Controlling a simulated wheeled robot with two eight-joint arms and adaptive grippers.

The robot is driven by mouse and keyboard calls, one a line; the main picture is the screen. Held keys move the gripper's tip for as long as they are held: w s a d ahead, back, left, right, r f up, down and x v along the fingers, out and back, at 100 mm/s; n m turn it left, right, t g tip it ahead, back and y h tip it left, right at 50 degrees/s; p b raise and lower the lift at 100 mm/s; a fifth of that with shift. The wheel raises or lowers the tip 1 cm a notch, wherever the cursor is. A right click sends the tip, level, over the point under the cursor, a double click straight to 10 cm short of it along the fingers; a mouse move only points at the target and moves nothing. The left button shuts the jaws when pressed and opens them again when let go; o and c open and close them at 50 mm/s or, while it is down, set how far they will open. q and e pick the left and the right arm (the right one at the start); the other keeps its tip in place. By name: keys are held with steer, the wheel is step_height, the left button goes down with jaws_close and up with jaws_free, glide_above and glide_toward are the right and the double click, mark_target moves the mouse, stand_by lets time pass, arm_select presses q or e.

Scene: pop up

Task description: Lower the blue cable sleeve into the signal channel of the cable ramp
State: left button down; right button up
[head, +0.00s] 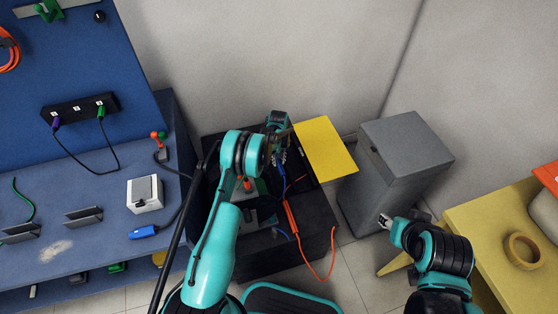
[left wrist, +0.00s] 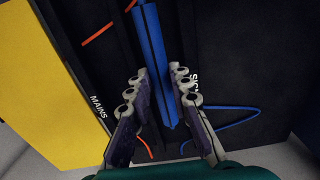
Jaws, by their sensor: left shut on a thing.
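The cable ramp (head: 318,215) is a black block with its yellow lid (head: 325,147) swung open. In the left wrist view the ramp (left wrist: 225,45) carries the labels MAINS and, partly hidden, SIG. My left gripper (head: 279,157) is over the ramp and shut on the blue cable sleeve (head: 282,172). In the left wrist view the sleeve (left wrist: 152,45) runs lengthwise between the fingers (left wrist: 158,78), roughly along the channels. I cannot tell its height above the signal channel. A blue cable (left wrist: 235,122) curves on the SIG side. My right gripper (head: 385,221) is away to the right, its jaws unclear.
An orange sleeve (head: 290,217) with a trailing orange cable lies on the ramp. A grey cabinet (head: 405,150) stands to the right. A blue bench (head: 95,230) is at left, and a yellow table (head: 500,235) with a tape roll (head: 523,250) at right.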

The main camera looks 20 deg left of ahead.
mark_target(279, 166)
arm_select(q)
steer(key=shift+f, duration=0.15)
stand_by(0.3)
steer(key=shift+f, duration=1.05)
steer(key=shift+f, duration=1.45)
stand_by(0.5)
steer(key=c, duration=1.3)
jaws_free()
